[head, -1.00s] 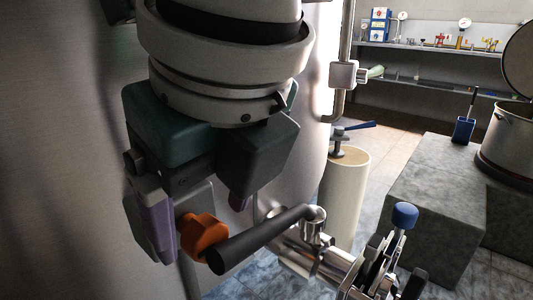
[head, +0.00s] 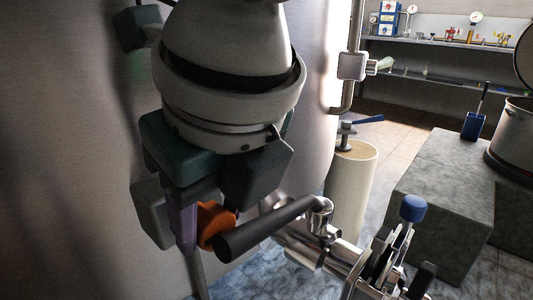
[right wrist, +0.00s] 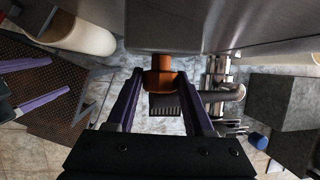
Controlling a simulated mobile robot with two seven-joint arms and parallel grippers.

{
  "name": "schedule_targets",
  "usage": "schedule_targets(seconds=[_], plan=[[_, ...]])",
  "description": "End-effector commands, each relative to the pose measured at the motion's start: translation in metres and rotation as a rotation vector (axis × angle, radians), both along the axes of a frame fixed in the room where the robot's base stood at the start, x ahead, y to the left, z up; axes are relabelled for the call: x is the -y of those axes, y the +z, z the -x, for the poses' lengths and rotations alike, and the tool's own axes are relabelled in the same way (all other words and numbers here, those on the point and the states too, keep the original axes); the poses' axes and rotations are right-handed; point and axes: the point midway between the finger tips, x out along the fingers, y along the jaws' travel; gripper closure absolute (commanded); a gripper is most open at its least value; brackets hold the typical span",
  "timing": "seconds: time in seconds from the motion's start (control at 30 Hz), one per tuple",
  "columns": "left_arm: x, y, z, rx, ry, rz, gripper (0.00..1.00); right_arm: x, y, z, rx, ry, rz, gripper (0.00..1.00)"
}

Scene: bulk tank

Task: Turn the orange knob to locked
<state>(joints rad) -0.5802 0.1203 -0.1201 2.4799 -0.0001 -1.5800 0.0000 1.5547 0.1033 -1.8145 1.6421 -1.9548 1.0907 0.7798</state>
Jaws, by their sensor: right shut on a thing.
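The orange knob (head: 213,224) sits low beside the steel tank, partly hidden by my right gripper and a dark valve handle. My right gripper (head: 208,232) comes down from above with its purple fingers at the knob. In the right wrist view the orange knob (right wrist: 160,80) lies between the two fingertips, and the right gripper (right wrist: 159,74) is shut on it. No locked marking can be read. My left gripper (right wrist: 75,78) shows only at the left of the right wrist view, its purple fingers apart and empty.
A steel valve (head: 310,232) with a dark handle (head: 265,228) stands just right of the knob, close to the gripper. The tank wall (head: 70,150) fills the left. A cream cylinder (head: 350,185), a stone block (head: 440,200) and a pot (head: 512,140) are farther right.

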Motion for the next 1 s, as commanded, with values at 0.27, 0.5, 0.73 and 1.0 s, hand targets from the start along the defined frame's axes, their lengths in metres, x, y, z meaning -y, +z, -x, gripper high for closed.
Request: schedule_targets(seconds=[0.27, 0.5, 0.73, 1.0], plan=[[0.0016, 0.0002, -0.0003, 0.000, 0.004, 0.006, 0.33, 0.0003, 0.0003, -0.0004, 0.000, -0.001, 0.000, 1.00], [0.0014, -0.0046, -0.0004, 0.001, 0.003, 0.006, 0.33, 0.0012, -0.0017, -0.0013, -0.037, -0.006, -0.027, 1.00], [0.0008, -0.0037, -0.0004, 0.001, 0.002, 0.003, 0.33, 0.0006, -0.0003, -0.0005, -0.047, -0.003, -0.032, 1.00], [-0.0011, -0.0039, -0.0003, 0.001, -0.003, -0.004, 0.33, 0.0007, -0.0006, -0.0004, -0.047, -0.003, -0.032, 1.00]])
